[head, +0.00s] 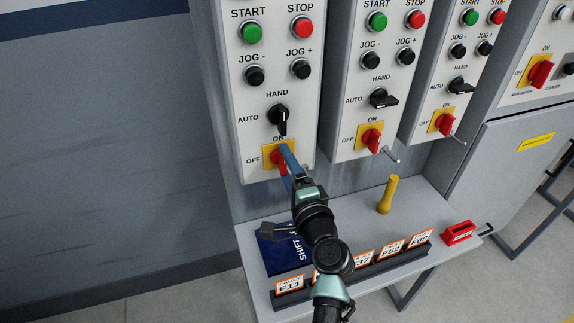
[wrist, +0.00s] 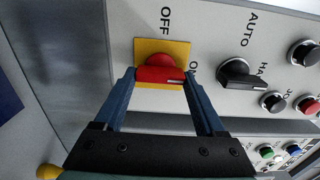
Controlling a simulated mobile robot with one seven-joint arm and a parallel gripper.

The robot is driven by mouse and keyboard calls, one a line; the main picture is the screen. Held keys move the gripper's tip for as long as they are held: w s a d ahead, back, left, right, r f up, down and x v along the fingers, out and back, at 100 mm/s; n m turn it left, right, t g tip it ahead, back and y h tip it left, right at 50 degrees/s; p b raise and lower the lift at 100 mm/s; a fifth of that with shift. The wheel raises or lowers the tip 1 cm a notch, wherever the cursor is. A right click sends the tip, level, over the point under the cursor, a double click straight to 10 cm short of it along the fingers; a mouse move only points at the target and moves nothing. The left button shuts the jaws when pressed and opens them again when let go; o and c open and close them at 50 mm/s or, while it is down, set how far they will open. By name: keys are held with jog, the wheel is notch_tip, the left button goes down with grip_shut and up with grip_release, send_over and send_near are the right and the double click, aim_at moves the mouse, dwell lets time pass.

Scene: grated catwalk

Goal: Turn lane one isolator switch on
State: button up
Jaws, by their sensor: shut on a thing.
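The leftmost panel carries an isolator switch, a red knob on a yellow plate (head: 268,155), at its bottom, with OFF to its left and ON above. I take it as lane one; no lane label is readable. My gripper (head: 284,152) reaches it from below, and its blue fingers hide much of the knob in the head view. In the wrist view the red knob (wrist: 160,75) sits between the fingertips of my gripper (wrist: 158,77), which are shut on its bar. The bar's white mark is at the end toward ON.
A black HAND/AUTO selector (head: 279,119) sits just above the switch. Two similar panels with red isolators (head: 372,138) stand to the right. Below, a shelf holds a blue book (head: 270,252), tags in a rack (head: 362,259), a yellow peg (head: 388,195) and a red block (head: 459,233).

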dwell(0.4)
jog(key=o, duration=1.3)
jog(key=shift+s, duration=0.1)
jog(key=b+v, duration=0.1)
jog(key=v, duration=1.2)
jog(key=shift+r, duration=0.1)
